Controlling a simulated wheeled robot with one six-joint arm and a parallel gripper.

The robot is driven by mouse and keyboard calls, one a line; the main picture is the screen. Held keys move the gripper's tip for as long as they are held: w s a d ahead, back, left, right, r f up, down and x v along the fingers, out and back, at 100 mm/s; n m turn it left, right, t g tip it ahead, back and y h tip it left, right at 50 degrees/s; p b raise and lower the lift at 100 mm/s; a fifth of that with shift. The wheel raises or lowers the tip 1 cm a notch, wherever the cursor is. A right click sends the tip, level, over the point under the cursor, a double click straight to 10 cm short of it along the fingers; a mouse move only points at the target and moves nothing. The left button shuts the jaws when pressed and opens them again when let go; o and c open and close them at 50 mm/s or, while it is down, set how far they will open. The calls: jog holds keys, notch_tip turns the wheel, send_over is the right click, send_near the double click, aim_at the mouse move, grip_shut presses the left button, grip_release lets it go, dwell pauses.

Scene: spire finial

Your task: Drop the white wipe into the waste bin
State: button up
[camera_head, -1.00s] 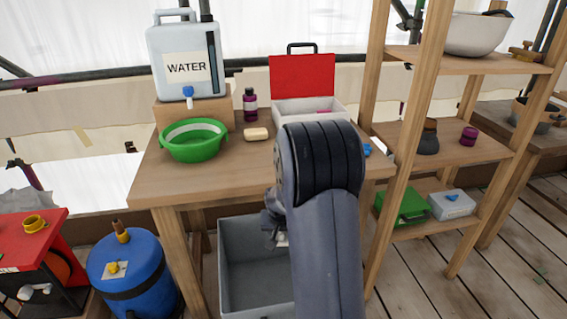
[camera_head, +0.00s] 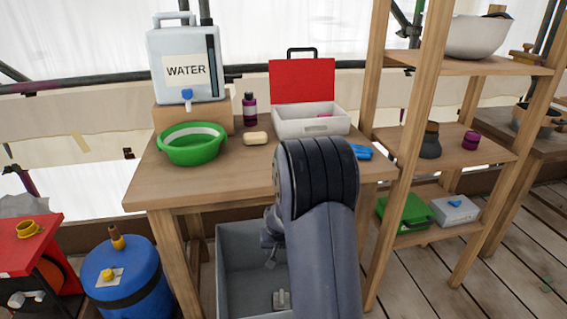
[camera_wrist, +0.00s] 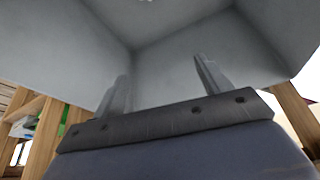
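The waste bin appears to be the open grey bin (camera_head: 232,262) on the floor under the table; its grey inner walls fill much of the wrist view (camera_wrist: 185,70). My gripper (camera_wrist: 160,68) is at the bin with its two fingers apart and nothing between them. In the head view my arm hides most of it. A small pale piece (camera_head: 281,299) shows low inside the bin, probably the white wipe, but it is too small to be sure. A bit of white also shows at the top edge of the wrist view.
The wooden table (camera_head: 225,186) above the bin holds a green basin (camera_head: 191,150), soap (camera_head: 255,139), a water container (camera_head: 186,60), and a first-aid-like red-lidded box (camera_head: 311,122). A blue drum (camera_head: 128,280) stands left, wooden shelves (camera_head: 440,142) right.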

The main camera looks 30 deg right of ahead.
jog(key=shift+o, duration=0.5)
jog(key=shift+r, duration=0.1)
jog(key=p+v, duration=0.2)
jog(key=v, duration=0.8)
jog(key=shift+r, duration=0.3)
jog(key=shift+s+a+f, duration=0.1)
jog(key=b+x, duration=0.2)
jog(key=x, duration=0.9)
jog(key=shift+r+p, duration=1.75)
jog(key=shift+r, duration=1)
jog(key=shift+f, duration=0.1)
